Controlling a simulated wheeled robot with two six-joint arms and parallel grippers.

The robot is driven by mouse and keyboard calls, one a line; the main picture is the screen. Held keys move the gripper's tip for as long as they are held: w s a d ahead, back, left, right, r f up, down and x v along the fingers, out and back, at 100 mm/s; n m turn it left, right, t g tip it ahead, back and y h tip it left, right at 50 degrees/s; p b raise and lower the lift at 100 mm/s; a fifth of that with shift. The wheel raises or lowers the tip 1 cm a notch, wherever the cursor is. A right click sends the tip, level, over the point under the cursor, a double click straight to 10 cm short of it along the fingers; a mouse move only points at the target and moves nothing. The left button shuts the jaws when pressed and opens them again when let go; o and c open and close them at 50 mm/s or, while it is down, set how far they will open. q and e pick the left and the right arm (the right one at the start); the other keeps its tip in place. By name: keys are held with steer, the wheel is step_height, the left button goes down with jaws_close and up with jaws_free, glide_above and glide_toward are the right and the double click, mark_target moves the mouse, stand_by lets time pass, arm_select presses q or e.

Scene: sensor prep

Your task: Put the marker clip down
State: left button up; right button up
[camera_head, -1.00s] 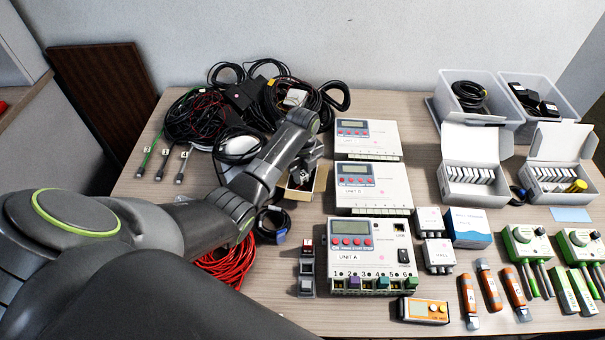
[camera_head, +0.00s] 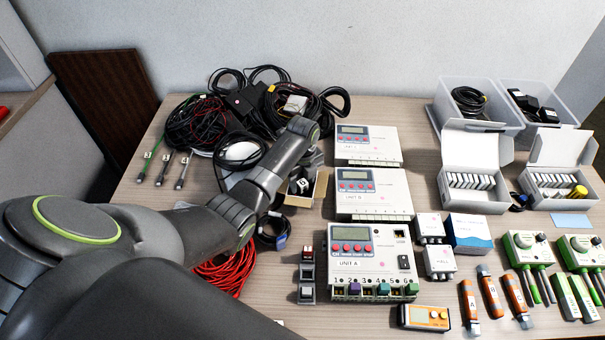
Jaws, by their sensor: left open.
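My left gripper (camera_head: 301,184) is open over a small open cardboard box (camera_head: 318,191), left of unit B. My wrist and forearm hide much of it, and a small dark and pale shape by the fingers is too small to name. I cannot make out the marker clip for certain. Small coloured pieces, purple (camera_head: 354,290) and teal (camera_head: 383,289), sit at the front terminals of unit A (camera_head: 345,264). My right gripper is not in view.
Unit B (camera_head: 385,207) and another white unit (camera_head: 385,158) stand behind unit A. Tangled black cables (camera_head: 200,125) lie at the back left and a red cable coil (camera_head: 222,278) lies under my arm. Small blocks (camera_head: 307,272) stand left of unit A. Boxes and tools fill the right side.

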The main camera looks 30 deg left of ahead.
mark_target(302, 183)
arm_select(q)
step_height(302, 183, up, 12)
steer(key=shift+b, duration=0.45)
stand_by(0.4)
